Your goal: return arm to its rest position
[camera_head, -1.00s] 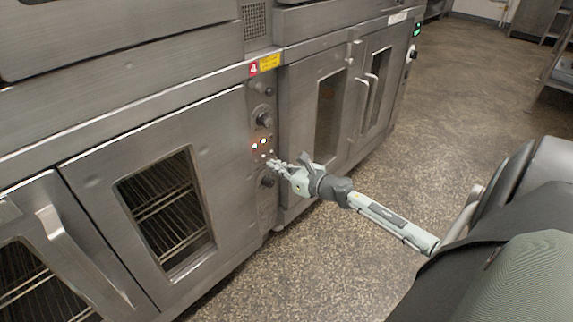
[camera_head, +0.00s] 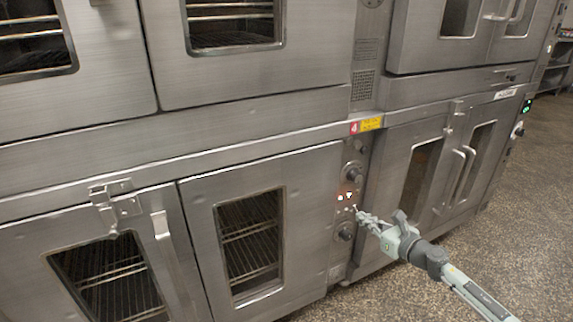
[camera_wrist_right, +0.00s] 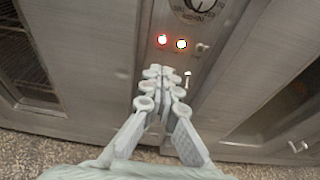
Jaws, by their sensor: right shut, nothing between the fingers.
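My right gripper (camera_head: 366,218) is shut and empty. Its arm comes in from the lower right in the head view. The fingertips are close to the control panel (camera_head: 341,215) of the lower oven, just below its lit indicator lights (camera_head: 345,196). In the right wrist view the shut fingers (camera_wrist_right: 158,75) point at the panel, below a red and a white light (camera_wrist_right: 171,41) and beside a small toggle switch (camera_wrist_right: 187,78). I cannot tell whether the fingertips touch the panel. My left gripper is not in view.
Stacked steel ovens fill the left and middle. The lower oven door (camera_head: 202,209) with a window and racks stands left of the panel. Another oven's doors with handles (camera_head: 462,172) are to the right. Speckled floor (camera_head: 545,190) lies open at the right.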

